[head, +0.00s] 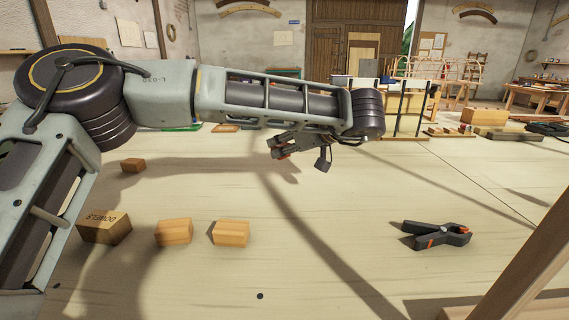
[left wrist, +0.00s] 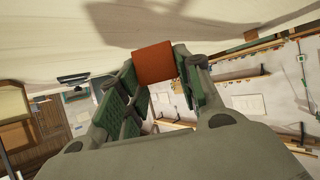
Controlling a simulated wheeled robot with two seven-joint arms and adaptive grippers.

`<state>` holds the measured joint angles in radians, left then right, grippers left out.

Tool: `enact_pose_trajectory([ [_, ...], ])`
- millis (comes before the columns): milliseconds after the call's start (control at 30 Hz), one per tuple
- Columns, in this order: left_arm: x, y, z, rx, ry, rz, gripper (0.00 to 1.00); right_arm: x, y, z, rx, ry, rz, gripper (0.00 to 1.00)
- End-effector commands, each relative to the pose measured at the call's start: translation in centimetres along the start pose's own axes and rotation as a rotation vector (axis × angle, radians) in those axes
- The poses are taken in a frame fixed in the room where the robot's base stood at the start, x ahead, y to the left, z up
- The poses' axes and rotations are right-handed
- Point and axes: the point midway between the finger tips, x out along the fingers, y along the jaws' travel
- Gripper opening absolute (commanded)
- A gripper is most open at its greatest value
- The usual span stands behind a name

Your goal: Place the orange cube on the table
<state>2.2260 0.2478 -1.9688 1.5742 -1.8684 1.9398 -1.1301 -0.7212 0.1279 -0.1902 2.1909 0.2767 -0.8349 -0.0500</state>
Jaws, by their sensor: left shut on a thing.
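The orange cube (left wrist: 154,63) is held between the two fingers of my left gripper (left wrist: 160,80) in the left wrist view, out at the fingertips. In the head view, my left gripper (head: 290,150) hangs below the end of my left arm, over the far middle part of the table (head: 400,190). Only a small orange patch of the cube shows there. I cannot tell whether the cube touches the tabletop. My right gripper is in neither view.
Wooden blocks (head: 231,234) stand at the near left, one of them lettered (head: 105,228). A small block (head: 133,166) lies farther back. A black and orange clamp (head: 437,234) lies at the right. The table's middle is clear. A wooden bar (head: 525,260) crosses the lower right corner.

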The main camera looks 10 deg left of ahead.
Motion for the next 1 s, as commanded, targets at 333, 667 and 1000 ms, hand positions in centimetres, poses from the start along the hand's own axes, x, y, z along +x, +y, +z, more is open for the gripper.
enact_pose_trajectory([
  [333, 1.7, 0.0, 3.1, 0.002, 0.000, 0.000, 0.12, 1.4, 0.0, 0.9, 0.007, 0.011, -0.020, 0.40],
  [667, 2.3, 0.0, 4.3, 0.001, 0.000, 0.000, 0.12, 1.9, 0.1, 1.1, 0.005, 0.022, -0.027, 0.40],
  [1000, 2.4, 0.0, 4.4, 0.002, 0.000, 0.000, 0.12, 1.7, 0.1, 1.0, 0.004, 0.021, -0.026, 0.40],
])
